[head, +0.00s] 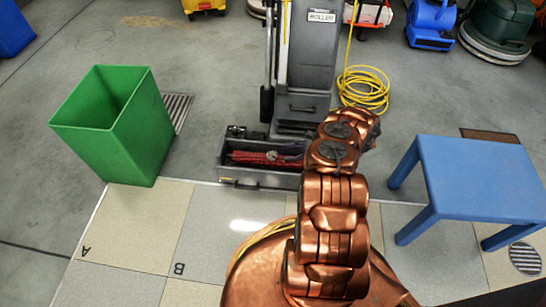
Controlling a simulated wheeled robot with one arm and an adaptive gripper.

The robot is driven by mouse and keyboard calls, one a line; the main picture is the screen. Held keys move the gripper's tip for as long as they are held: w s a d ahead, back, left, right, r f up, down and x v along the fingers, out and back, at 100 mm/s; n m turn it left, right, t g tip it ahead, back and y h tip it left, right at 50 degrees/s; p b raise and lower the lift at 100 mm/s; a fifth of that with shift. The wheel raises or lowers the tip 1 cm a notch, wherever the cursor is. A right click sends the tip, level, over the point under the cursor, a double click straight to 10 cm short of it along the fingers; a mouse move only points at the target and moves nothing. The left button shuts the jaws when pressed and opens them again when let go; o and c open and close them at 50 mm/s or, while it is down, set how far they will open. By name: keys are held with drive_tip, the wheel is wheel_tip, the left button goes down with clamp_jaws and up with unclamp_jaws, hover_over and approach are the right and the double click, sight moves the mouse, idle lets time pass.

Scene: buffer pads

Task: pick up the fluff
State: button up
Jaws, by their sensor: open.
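A small greyish clump, which looks like the fluff (271,155), sits on the red roller (248,158) in the open dark tray (258,178) at the foot of the grey machine. It is too small to make out clearly. My copper arm reaches up the picture, just right of the tray. Its far end is hidden behind its own links, and no gripper fingers can be made out.
The grey machine (308,60) stands behind the tray, with a coiled yellow cable (363,92) on its right. A green bin (105,125) stands at left and a blue table (480,178) at right. Tiles marked A and B lie in front.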

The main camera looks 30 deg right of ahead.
sight(275, 154)
drive_tip(key=b+x, duration=0.1)
drive_tip(key=x, duration=0.1)
drive_tip(key=b+x, duration=0.1)
drive_tip(key=x, duration=0.1)
drive_tip(key=b+x, duration=0.1)
drive_tip(key=x, duration=0.1)
drive_tip(key=shift+f, duration=0.35)
drive_tip(key=shift+w+a, duration=0.25)
drive_tip(key=shift+a, duration=0.1)
drive_tip(key=c, duration=0.5)
